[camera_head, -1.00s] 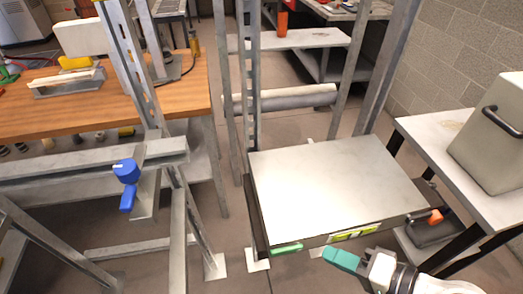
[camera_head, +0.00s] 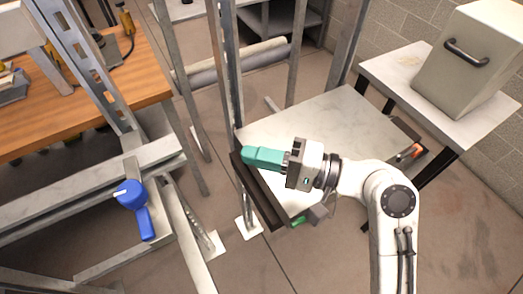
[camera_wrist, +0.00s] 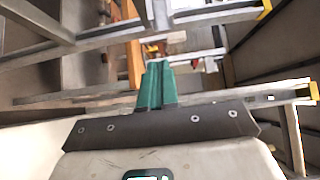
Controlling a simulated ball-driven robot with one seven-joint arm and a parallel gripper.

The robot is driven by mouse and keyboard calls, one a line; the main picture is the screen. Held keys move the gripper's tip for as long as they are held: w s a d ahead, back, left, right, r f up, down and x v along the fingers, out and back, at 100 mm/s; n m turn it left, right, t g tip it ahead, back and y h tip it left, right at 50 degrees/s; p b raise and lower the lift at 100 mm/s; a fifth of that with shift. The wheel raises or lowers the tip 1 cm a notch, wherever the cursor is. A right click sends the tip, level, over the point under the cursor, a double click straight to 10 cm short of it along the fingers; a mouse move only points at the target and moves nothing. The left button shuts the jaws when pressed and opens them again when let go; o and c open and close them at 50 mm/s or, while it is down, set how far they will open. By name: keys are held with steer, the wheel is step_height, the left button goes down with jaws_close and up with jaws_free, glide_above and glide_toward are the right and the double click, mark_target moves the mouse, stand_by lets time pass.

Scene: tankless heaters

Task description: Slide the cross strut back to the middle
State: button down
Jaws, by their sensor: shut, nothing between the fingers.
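My gripper (camera_head: 262,157) has teal fingers, shut and empty, above the left edge of the pale platform in the head view. The closed fingers (camera_wrist: 158,85) also show in the wrist view. A grey metal strut (camera_head: 105,178) runs across the lower left of the head view, apart from my gripper. A grey strut (camera_wrist: 215,98) crosses behind the fingers in the wrist view; I cannot tell whether they touch. I cannot tell for certain which bar is the cross strut. A blue handled fitting (camera_head: 134,205) is on the frame by the left strut.
Upright metal posts (camera_head: 224,60) stand between the wooden bench (camera_head: 90,105) and the pale platform (camera_head: 330,120). A box with a black handle (camera_head: 475,65) stands on the right table (camera_head: 385,70). Some floor is clear at the lower middle.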

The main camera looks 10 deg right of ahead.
mark_target(173, 165)
steer(key=w+a+p, duration=0.1)
steer(key=a+p, duration=0.1)
steer(key=a, duration=0.7)
steer(key=shift+w, duration=0.35)
steer(key=a, duration=0.1)
steer(key=s+a+p, duration=0.1)
steer(key=a, duration=0.1)
steer(key=shift+r+p, duration=0.1)
steer(key=shift+p, duration=0.2)
steer(key=shift+a, duration=0.45)
